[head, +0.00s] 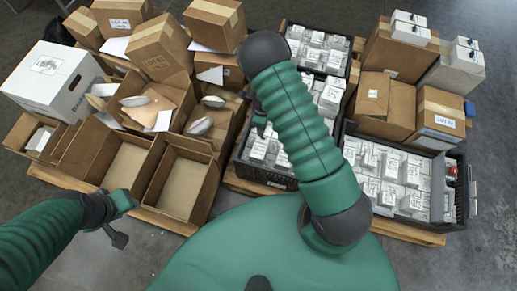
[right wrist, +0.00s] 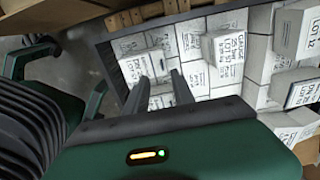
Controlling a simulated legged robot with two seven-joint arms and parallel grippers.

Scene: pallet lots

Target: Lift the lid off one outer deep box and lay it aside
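Boxes that could be the task's deep box stand at the pallets' outer parts, but I cannot tell which one is meant. A white printed box (head: 52,80) stands at the far left with its top closed. A taped brown box (head: 160,48) stands closed at the back left. My left gripper (head: 124,219) is low at the left, in front of the empty brown cartons and apart from them; its finger gap is unclear. My right gripper (right wrist: 163,80) is over a black crate of white labelled boxes, fingers apart and seemingly empty. My right arm mostly hides it in the head view.
Open brown cartons (head: 182,186) fill the left pallet's front. A black crate (head: 268,176) of small white boxes is in the middle, another crate (head: 447,188) at the right. Closed brown boxes (head: 382,106) stand at the back right. Bare floor (head: 492,150) lies at the right.

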